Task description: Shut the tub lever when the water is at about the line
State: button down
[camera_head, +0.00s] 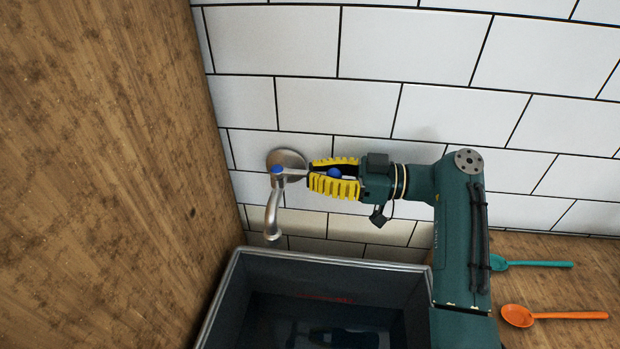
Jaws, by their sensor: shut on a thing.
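The metal tap (272,212) comes out of a round plate on the tiled wall, with its spout pointing down over the tub. Its lever (296,171) reaches to the right and has a blue knob at its end. My gripper (316,174), with yellow ribbed fingers, is shut on the lever, with the blue knob between the fingers. The grey tub (330,260) stands below. A red line (325,298) shows on its far inner wall. Dark water (345,338) with reflections appears below the line; its exact level is hard to tell. I see no clear stream from the spout.
A wooden panel (110,170) rises close on the left of the tap. On the wooden counter at the right lie a teal spoon (530,264) and an orange spoon (550,315). My arm passes over the tub's right side and hides part of it.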

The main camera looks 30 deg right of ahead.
jog(key=shift+w+f, duration=0.1)
jog(key=shift+f, duration=0.2)
jog(key=c, duration=1.1)
grip_release()
jog(key=shift+a+r, duration=0.1)
jog(key=shift+a, duration=0.05)
jog(key=shift+r, duration=0.1)
jog(key=v, duration=0.7)
jog(key=shift+d, duration=0.3)
